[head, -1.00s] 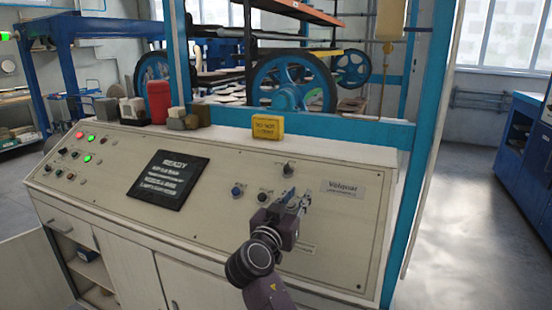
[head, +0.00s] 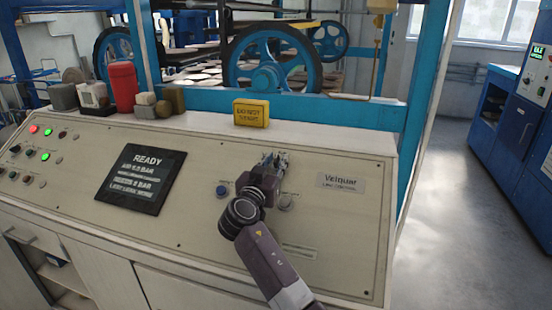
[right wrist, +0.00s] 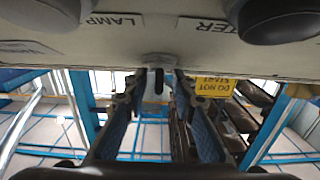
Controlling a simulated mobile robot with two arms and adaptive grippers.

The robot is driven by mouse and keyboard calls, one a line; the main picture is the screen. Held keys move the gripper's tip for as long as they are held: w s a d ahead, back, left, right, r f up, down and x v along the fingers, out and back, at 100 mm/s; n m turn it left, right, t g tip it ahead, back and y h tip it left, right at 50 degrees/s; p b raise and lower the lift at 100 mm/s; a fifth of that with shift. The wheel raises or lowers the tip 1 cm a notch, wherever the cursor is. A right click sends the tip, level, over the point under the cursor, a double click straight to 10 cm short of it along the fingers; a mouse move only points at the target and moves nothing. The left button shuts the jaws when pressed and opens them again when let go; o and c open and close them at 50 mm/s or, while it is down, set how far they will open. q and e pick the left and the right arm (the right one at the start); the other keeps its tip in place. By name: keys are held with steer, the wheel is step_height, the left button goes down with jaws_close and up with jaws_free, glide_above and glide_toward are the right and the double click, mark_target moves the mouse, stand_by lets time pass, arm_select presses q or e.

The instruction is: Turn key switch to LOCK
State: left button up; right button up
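The key switch (right wrist: 158,60) shows at the top centre of the right wrist view as a pale round fitting on the panel, with a dark slim key standing out from it. My right gripper (right wrist: 158,84) has its two fingers apart, one on each side of the key, with a gap visible on both sides. In the head view my right gripper (head: 273,160) is over the upper right of the console and hides the key switch. The position marks of the switch cannot be read. My left gripper is out of view.
A yellow sign block (head: 251,113) stands on the ledge behind. A red canister (head: 122,88) stands further left.

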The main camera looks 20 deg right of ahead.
steer(key=shift+d+r, duration=0.1)
steer(key=shift+d, duration=0.1)
steer(key=shift+w, duration=0.1)
steer(key=shift+c, duration=0.8)
jaws_close()
